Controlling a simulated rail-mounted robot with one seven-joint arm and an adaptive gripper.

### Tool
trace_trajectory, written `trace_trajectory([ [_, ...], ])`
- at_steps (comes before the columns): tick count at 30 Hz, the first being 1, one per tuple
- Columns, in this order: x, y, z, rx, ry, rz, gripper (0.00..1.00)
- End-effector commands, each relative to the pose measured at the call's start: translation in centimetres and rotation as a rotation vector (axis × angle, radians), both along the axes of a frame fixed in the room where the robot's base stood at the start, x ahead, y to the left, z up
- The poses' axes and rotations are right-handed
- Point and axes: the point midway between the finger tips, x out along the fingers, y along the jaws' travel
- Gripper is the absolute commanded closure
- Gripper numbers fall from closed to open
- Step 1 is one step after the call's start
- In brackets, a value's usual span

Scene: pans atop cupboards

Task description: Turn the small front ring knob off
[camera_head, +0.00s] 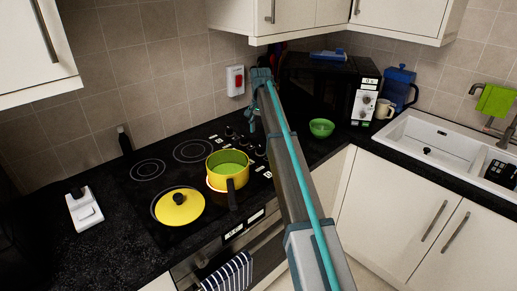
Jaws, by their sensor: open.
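The black hob has a column of small dark knobs (240,139) along its right side, with small white labels near them. I cannot tell which knob belongs to the small front ring. A yellow pot (216,180) with green contents stands on the front right ring, and an orange glow shows at its lower left edge. My gripper (251,122) hangs just above and behind the knobs, at the far end of my arm. It is open with nothing visible in it, but its fingers are small and partly unclear. I cannot tell whether it touches a knob.
A green bowl (321,128) and a black microwave (330,88) stand right of my arm. A white sink (440,142) is farther right. A wall cupboard (290,15) overhangs the counter above my gripper.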

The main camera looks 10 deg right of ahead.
Motion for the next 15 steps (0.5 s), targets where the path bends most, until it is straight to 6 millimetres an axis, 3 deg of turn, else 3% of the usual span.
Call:
trace_trajectory([
  [15, -0.2, 0.1, -7.9, 0.000, 0.001, 0.000, 0.37],
])
